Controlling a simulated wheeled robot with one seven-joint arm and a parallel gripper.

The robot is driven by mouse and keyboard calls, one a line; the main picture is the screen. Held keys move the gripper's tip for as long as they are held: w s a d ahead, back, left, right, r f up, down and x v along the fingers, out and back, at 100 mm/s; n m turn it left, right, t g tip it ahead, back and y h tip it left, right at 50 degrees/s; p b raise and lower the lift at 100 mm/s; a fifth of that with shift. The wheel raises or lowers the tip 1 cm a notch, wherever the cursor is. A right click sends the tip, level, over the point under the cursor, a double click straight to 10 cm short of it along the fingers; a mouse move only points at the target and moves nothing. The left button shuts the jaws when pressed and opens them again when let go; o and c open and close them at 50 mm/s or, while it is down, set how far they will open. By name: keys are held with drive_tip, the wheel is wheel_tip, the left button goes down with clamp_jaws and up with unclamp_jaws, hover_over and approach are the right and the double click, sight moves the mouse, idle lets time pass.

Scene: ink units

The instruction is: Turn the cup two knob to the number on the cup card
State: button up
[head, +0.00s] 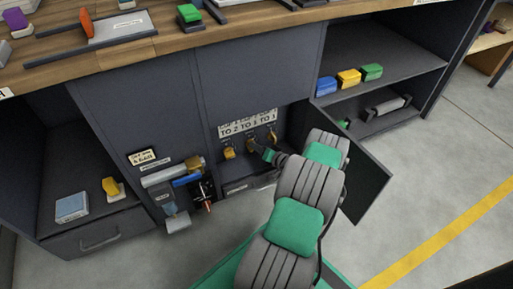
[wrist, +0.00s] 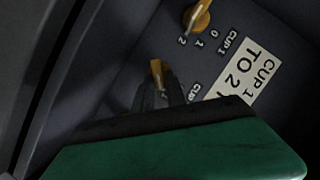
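The cup card (head: 248,123) is above the knobs inside the open cabinet bay; its head-view text reads cup 1 to 2, cup 2 to 3, cup 3 to 1, though small. The card's edge (wrist: 250,70) shows "CUP 1 TO 2" in the wrist view. The yellow cup two knob (head: 251,143) is the middle one of three. In the wrist view it (wrist: 156,70) stands at my dark fingertips, its base and most of its dial hidden. My gripper (head: 263,151) reaches it from the front right. The finger gap is too dark to judge grip.
The cup one knob (wrist: 197,18) points toward the 2 on its dial. The cup three knob (head: 272,135) is on the right. An open cabinet door (head: 367,180) stands right of my arm. Pipes and a handle (head: 172,174) stick out at left.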

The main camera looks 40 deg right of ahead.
drive_tip(key=o, duration=0.3)
drive_tip(key=shift+o, duration=0.2)
drive_tip(key=p+v, duration=0.2)
drive_tip(key=v, duration=0.5)
drive_tip(key=shift+s+p, duration=0.35)
drive_tip(key=shift+s, duration=0.05)
drive_tip(key=shift+r, duration=0.25)
